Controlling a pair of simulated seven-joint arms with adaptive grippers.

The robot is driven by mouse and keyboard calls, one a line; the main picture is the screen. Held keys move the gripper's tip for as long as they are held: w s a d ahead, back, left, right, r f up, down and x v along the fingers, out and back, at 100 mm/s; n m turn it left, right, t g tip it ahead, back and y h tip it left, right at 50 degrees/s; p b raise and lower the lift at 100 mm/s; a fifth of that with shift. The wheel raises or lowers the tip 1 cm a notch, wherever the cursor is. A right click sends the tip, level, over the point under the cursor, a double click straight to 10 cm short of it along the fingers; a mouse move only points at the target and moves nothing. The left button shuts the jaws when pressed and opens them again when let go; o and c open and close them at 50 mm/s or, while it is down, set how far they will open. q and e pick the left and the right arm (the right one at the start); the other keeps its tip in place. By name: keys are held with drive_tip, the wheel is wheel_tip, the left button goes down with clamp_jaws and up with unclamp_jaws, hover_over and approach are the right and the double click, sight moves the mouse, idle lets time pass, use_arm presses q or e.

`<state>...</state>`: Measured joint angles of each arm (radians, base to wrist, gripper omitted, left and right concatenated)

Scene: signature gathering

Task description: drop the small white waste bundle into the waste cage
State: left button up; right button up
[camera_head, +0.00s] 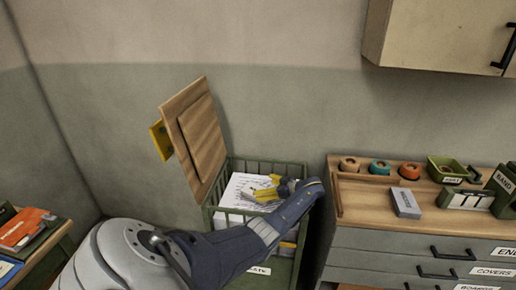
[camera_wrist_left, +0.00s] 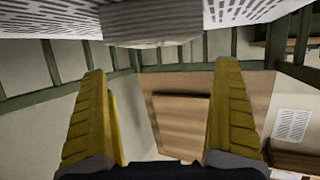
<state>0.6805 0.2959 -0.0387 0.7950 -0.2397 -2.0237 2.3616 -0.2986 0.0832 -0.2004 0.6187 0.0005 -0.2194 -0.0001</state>
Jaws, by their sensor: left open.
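The waste cage (camera_head: 228,168) is a green barred box with its wooden lid (camera_head: 193,140) tipped up at the left. Printed white sheets (camera_head: 240,195) lie inside it. My left gripper (camera_head: 268,188) has yellow fingers and is over the cage opening, in front of the sheets. In the left wrist view its fingers (camera_wrist_left: 162,72) are spread apart with nothing between them. A whitish layered bundle (camera_wrist_left: 150,22), looking like the waste bundle, shows beyond the fingertips beside printed sheets, apart from the fingers. I cannot make the bundle out in the head view.
A grey drawer cabinet (camera_head: 375,240) stands right of the cage, with a grey block (camera_head: 405,203), round rolls and a green tray (camera_head: 447,168) on top. A wall cupboard (camera_head: 440,35) hangs above. A low table with orange packets (camera_head: 25,230) is at the left.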

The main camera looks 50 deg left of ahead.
use_arm(q)
wheel_tip(320, 180, up, 10)
idle(0.6)
drive_tip(key=shift+f, duration=0.1)
